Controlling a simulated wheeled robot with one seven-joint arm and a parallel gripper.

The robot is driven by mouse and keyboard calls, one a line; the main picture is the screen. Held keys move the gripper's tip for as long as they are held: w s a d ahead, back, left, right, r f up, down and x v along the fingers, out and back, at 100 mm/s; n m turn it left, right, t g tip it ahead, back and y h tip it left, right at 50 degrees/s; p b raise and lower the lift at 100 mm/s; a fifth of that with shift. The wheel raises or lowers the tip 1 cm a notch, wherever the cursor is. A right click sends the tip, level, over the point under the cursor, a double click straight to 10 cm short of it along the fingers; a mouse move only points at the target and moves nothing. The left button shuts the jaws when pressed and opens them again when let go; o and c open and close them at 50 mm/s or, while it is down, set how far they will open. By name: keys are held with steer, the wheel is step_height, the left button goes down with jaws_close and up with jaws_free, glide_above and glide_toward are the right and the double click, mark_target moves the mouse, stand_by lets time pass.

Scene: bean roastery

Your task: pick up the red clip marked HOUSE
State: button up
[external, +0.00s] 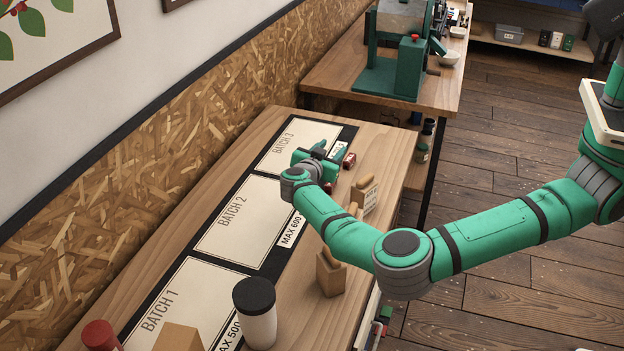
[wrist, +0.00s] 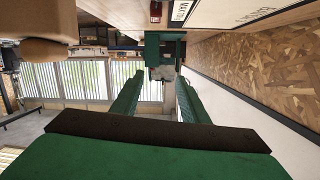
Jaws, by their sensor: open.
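A small red object (external: 349,160), which looks like the red clip, lies on the wooden bench beside the BATCH 3 panel. Its marking is too small to read. It also shows as a small red block (wrist: 155,12) at the top edge of the wrist view. My gripper (external: 328,153) is over the near edge of the BATCH 3 panel, just left of the red object. In the wrist view its two green fingers (wrist: 157,92) are spread apart with nothing between them.
The black mat holds panels BATCH 1 (external: 180,300), BATCH 2 (external: 240,222) and BATCH 3 (external: 290,145). Wooden holders, one with a card (external: 371,198), stand along the bench's right side, near my forearm. A black-lidded cup (external: 258,318) stands nearer. A green machine (external: 392,75) stands behind.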

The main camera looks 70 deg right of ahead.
steer(key=n+t+y, duration=0.1)
steer(key=n+y, duration=0.1)
glide_toward(329, 187)
steer(key=shift+x, duration=0.95)
steer(key=x, duration=0.5)
steer(key=shift+d, duration=0.2)
steer(key=shift+r+x, duration=0.1)
steer(key=shift+x, duration=1.25)
steer(key=shift+r+x, duration=0.15)
steer(key=shift+x, duration=1.2)
steer(key=shift+w, duration=0.2)
jaws_close()
